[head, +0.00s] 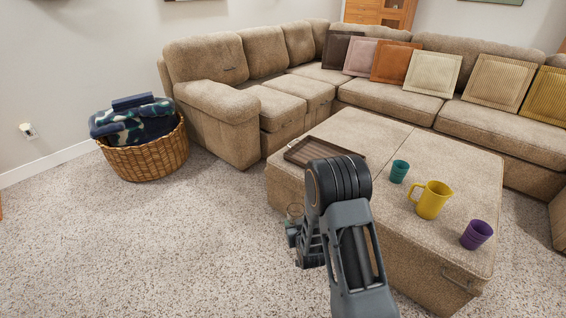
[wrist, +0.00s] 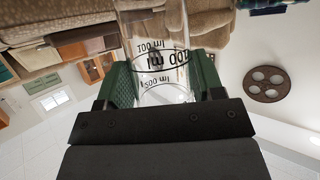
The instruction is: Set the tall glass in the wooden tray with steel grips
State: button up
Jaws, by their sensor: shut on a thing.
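The tall glass (wrist: 152,62) is clear with dark volume markings. In the wrist view it stands between the green pads of my gripper (wrist: 163,82), which is shut on it. In the head view only a small part of the glass (head: 295,209) shows beside my arm, in front of the ottoman's near left side; the arm hides most of my gripper. The wooden tray (head: 313,150) is dark brown and lies on the far left part of the ottoman top, apart from the glass. It looks empty, but my arm hides part of its near right side.
The beige ottoman (head: 360,128) also holds a teal cup (head: 399,172), a yellow mug (head: 432,200) and a purple cup (head: 475,235) on its right part. A sectional sofa (head: 215,100) stands behind. A wicker basket (head: 150,160) with blankets is at left.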

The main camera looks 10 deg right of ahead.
aim_at(309, 157)
jog(key=u, duration=1.4)
jog(key=i, duration=2.6)
jog(key=z, duration=1.8)
